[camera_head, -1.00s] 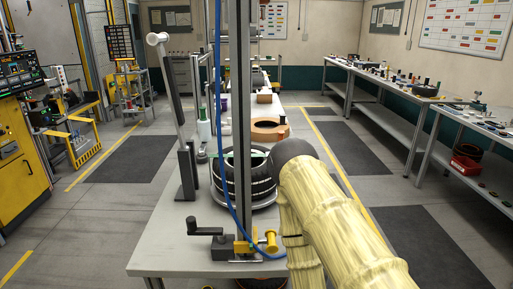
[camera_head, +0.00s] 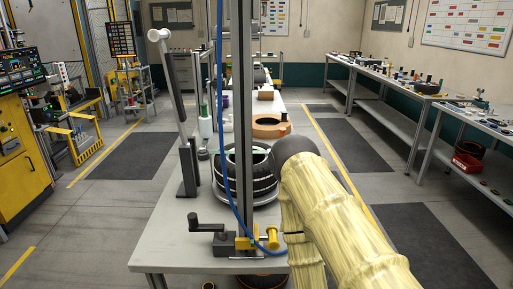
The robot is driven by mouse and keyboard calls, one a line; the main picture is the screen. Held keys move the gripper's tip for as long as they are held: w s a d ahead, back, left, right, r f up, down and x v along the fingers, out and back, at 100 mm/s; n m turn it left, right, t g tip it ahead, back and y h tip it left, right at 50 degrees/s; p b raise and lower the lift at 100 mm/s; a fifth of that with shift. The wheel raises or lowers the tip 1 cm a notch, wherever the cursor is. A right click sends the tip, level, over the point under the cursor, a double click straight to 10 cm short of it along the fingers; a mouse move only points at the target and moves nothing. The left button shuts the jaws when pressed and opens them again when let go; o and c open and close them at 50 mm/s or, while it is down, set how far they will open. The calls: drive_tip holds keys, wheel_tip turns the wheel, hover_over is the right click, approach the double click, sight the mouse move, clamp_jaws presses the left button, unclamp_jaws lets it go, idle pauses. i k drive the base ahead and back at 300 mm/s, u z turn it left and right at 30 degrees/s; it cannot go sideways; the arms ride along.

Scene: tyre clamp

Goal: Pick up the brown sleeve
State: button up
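A brown-orange ring-shaped piece (camera_head: 271,126) with a dark opening lies on the long table behind the black tyres. A smaller brown block-like thing (camera_head: 265,95) stands farther back on the same table. I cannot tell which of these, if either, is the brown sleeve. My arm, in a pale yellow cover with a dark rounded joint, fills the lower right. My gripper is out of view, so its opening and anything in it are hidden.
Black tyres (camera_head: 262,182) are stacked on the grey table (camera_head: 175,240), behind a dark upright post (camera_head: 243,90) with a blue hose. A crank clamp (camera_head: 235,240) sits at the front edge. Side benches (camera_head: 400,92) stand right; the left aisle floor is open.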

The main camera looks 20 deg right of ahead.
sight(262, 133)
drive_tip(key=z, duration=0.55)
drive_tip(key=k, duration=0.65)
drive_tip(key=z, duration=1.1)
drive_tip(key=i, duration=1.3)
drive_tip(key=z, duration=0.25)
drive_tip(key=i, duration=1.8)
drive_tip(key=u, duration=1.5)
drive_tip(key=i, duration=0.85)
drive_tip(key=u, duration=0.85)
